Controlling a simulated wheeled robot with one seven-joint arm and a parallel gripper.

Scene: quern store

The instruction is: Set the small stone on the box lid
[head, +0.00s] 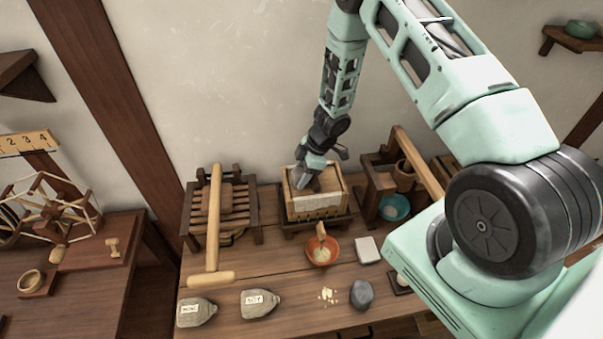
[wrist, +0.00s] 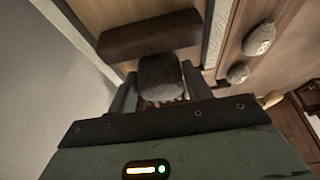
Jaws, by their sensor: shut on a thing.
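My gripper (head: 303,181) is over the wooden box (head: 325,212) at the back middle of the bench. In the wrist view my gripper (wrist: 160,92) is shut on a small grey stone (wrist: 160,76), one finger on each side. In the head view the gripper hides the held stone. A tan wooden panel, apparently the box lid (wrist: 185,15), lies under the stone, with a dark brown bar (wrist: 150,36) across it just beyond the stone. Pale cloth shows along the box's edges. I cannot tell whether the stone touches the lid.
A slatted rack with a long mallet (head: 214,220) stands left of the box, a wooden frame (head: 372,190) right. In front are an orange bowl (head: 322,251), a white block (head: 367,250), a larger grey stone (head: 361,294) and two labelled sacks (head: 260,303).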

